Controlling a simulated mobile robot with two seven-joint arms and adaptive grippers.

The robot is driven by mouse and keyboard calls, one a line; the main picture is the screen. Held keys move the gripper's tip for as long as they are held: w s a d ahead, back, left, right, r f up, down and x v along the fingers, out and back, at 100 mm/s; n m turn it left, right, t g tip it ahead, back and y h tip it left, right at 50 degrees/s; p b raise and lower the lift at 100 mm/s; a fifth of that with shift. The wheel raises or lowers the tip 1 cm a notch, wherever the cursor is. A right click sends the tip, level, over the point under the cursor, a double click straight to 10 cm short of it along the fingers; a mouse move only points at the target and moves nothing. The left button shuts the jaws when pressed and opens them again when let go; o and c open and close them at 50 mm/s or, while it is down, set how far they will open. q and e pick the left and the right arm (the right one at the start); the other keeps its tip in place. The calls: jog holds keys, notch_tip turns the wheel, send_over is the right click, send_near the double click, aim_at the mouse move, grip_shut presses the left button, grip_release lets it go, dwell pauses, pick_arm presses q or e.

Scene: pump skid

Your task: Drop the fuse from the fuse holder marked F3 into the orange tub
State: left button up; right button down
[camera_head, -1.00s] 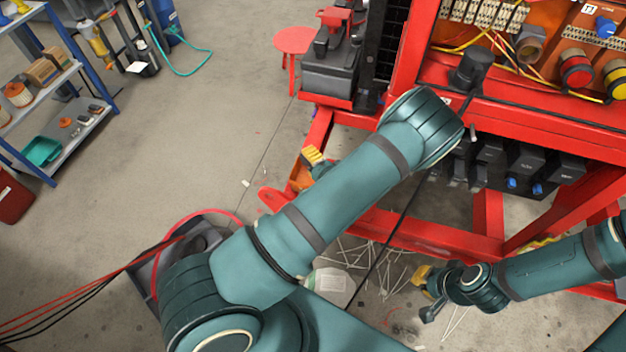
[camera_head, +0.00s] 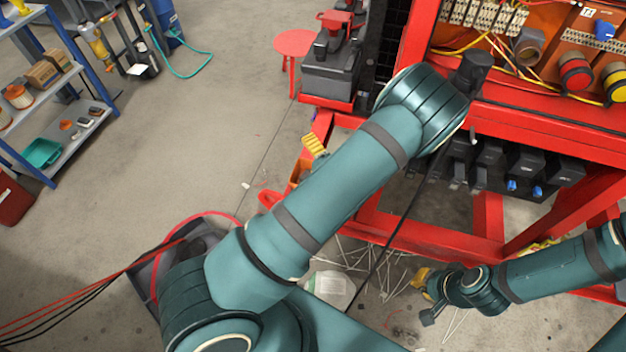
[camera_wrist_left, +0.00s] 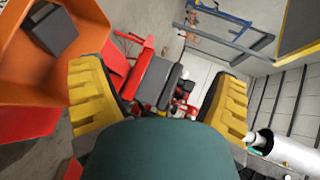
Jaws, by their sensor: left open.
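The orange tub (camera_wrist_left: 22,62) fills the left of the left wrist view, with a dark grey block (camera_wrist_left: 52,30) inside it. I cannot tell whether that block is the fuse. In the head view only part of the tub (camera_head: 299,172) shows behind my left arm. My left gripper (camera_wrist_left: 160,75) is open, its yellow fingers wide apart with nothing between them, beside the tub. One finger shows in the head view (camera_head: 314,145). A row of black fuse holders (camera_head: 525,170) hangs under the red frame; the F3 mark is not readable. My right gripper (camera_head: 422,284) is low at right, its jaw state unclear.
The red skid frame (camera_head: 440,238) and the panel with red and yellow buttons (camera_head: 576,72) stand at right. A white container (camera_head: 330,288) and scattered white strips lie on the floor. A shelf (camera_head: 72,125) stands at left; the floor between is mostly clear.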

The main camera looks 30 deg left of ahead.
pick_arm(q)
jog(key=shift+r, duration=2.8)
jog(key=s+d+f+n+g+h, duration=0.1)
jog(key=s+d+f+g+h, duration=0.25)
jog(key=s, duration=0.35)
jog(key=s+d+f+n+g+h, duration=0.1)
jog(key=s+d+f+g+h, duration=0.2)
jog(key=s+f, duration=0.25)
jog(key=s+d+f+n+g+h, duration=0.1)
jog(key=s+d+f+g+h, duration=0.25)
jog(key=s, duration=0.35)
jog(key=w+d+r+n+t+h, duration=0.1)
jog(key=d+t+h, duration=0.1)
jog(key=d, duration=0.3)
jog(key=w+d+r+n+t+h, duration=0.1)
jog(key=w+d+n+t+h, duration=0.1)
jog(key=d+t+h, duration=0.1)
jog(key=shift+d+n+h, duration=0.3)
jog(key=shift+d+h, duration=0.3)
jog(key=shift+d, duration=0.6)
